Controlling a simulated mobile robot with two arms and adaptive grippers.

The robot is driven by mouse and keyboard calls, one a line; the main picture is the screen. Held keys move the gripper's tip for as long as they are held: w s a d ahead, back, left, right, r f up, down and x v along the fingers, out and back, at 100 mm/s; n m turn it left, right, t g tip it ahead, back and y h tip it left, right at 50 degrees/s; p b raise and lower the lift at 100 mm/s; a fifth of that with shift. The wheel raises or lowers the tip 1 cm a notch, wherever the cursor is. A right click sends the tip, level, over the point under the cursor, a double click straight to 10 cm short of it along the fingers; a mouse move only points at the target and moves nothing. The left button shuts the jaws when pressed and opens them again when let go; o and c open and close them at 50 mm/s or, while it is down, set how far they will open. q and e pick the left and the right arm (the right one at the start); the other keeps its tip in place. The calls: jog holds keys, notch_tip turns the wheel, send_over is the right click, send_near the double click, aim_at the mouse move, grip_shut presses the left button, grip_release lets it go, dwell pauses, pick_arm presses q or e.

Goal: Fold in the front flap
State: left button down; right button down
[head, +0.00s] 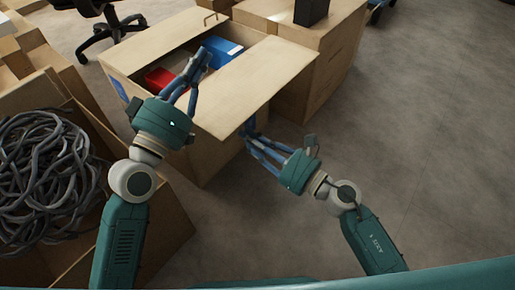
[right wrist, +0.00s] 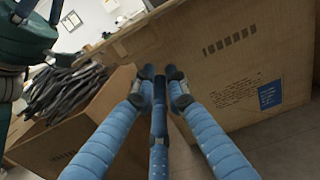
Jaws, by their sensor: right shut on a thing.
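The open carton (head: 200,150) stands in the middle of the head view, with a red item (head: 157,77) and a blue item (head: 222,52) inside. A wide flap (head: 255,82) lies across its right part, and another flap (head: 150,42) lies at the back left. My left gripper (head: 201,58) is over the opening, close to the blue item; its jaw gap is unclear. My right gripper (head: 249,128) is at the near corner of the wide flap, its fingers together. In the right wrist view its fingertips (right wrist: 160,74) are before the printed carton wall (right wrist: 240,70). What they grip is mostly hidden.
An open carton of grey cables (head: 45,175) stands at the left, close to my left arm. Another carton (head: 325,60) with a black box (head: 311,11) on it stands behind. An office chair (head: 100,20) is at the back left. The floor at the right is clear.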

jog(key=shift+r, duration=0.4)
notch_tip(320, 180, up, 2)
dwell(0.3)
pick_arm(q)
jog(key=c, duration=1.9)
grip_release()
